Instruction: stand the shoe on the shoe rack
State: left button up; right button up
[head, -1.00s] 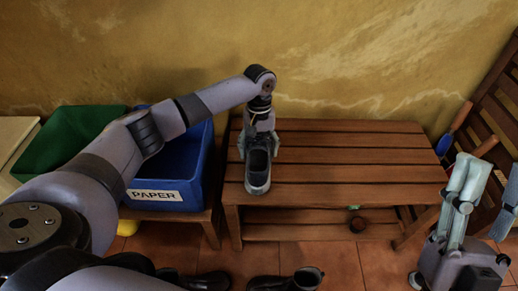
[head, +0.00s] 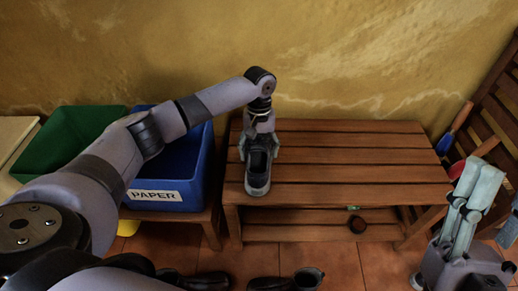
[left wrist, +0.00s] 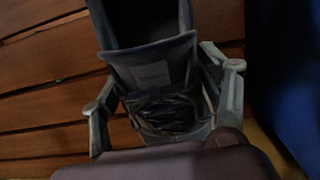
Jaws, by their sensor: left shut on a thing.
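A dark grey laced shoe (head: 258,181) is over the left end of the slatted wooden shoe rack (head: 345,172). My left gripper (head: 258,143) is shut on it. In the left wrist view, the fingers lie on both sides of the shoe's laced front (left wrist: 160,108), and the opening faces away from the gripper. The shoe looks roughly level above the top slats; I cannot tell whether its sole touches them. My right gripper (head: 490,205) is at the far right, apart from the rack, with its fingers apart and partly cut off by the picture edge.
A blue PAPER bin (head: 168,195) stands close left of the rack, with a green bin (head: 62,145) beyond it. A dark boot (head: 290,281) lies on the floor in front. A wooden chair (head: 490,110) is at the right. The rack's middle and right top are clear.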

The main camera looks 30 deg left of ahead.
pick_arm(q)
jog(key=shift+f, duration=0.25)
jog(key=o, duration=1.4)
jog(key=shift+c, duration=0.2)
jog(key=shift+o, duration=0.3)
